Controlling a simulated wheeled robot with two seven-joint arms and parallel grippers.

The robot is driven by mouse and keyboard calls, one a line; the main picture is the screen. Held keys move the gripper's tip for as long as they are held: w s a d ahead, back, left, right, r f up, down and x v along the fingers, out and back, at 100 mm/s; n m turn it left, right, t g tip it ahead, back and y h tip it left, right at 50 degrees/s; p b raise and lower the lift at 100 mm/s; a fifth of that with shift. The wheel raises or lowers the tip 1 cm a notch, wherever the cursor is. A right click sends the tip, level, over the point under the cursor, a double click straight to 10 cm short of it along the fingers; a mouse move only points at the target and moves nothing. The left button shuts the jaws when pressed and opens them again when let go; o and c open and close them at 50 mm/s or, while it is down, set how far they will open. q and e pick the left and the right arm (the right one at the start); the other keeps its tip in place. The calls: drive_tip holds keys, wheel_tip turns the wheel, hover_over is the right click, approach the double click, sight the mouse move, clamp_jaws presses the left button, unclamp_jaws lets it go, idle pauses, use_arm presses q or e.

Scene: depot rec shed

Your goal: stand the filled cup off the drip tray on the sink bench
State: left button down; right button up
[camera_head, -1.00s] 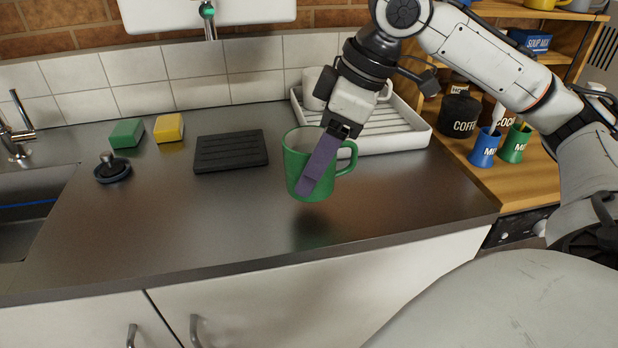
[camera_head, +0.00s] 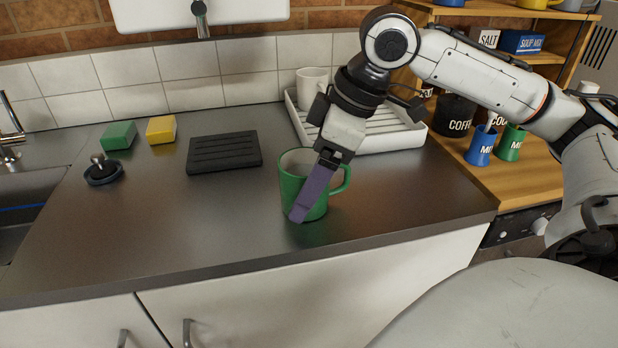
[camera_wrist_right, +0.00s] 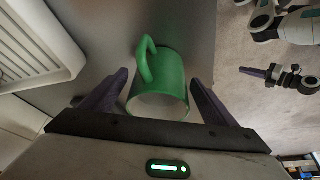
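The green cup (camera_head: 291,196) stands upright on the metal sink bench (camera_head: 150,220), near its front edge; it also shows in the right wrist view (camera_wrist_right: 172,72). Its handle points right in the head view. Its contents cannot be made out. My right gripper (camera_wrist_right: 158,78) has one finger on each side of the cup, with narrow gaps showing; in the head view a purple finger (camera_head: 312,192) crosses the cup's front. The black ridged drip tray (camera_head: 224,153) lies empty, left of and behind the cup. My left gripper (camera_wrist_right: 262,73) appears only in the wrist view, far from the cup.
A white dish rack (camera_head: 385,143) with a white mug (camera_head: 311,84) stands behind the cup. A green sponge (camera_head: 118,135), a yellow sponge (camera_head: 161,129) and a sink plug (camera_head: 103,172) lie left. Shelves with jars and mugs stand right.

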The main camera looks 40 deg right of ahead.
drive_tip(key=shift+r, duration=0.1)
drive_tip(key=shift+r, duration=0.3)
drive_tip(key=p+v, duration=0.3)
drive_tip(key=v, duration=0.8)
drive_tip(key=shift+s+r, duration=0.15)
drive_tip(key=shift+s, duration=0.05)
drive_tip(key=shift+d, duration=0.15)
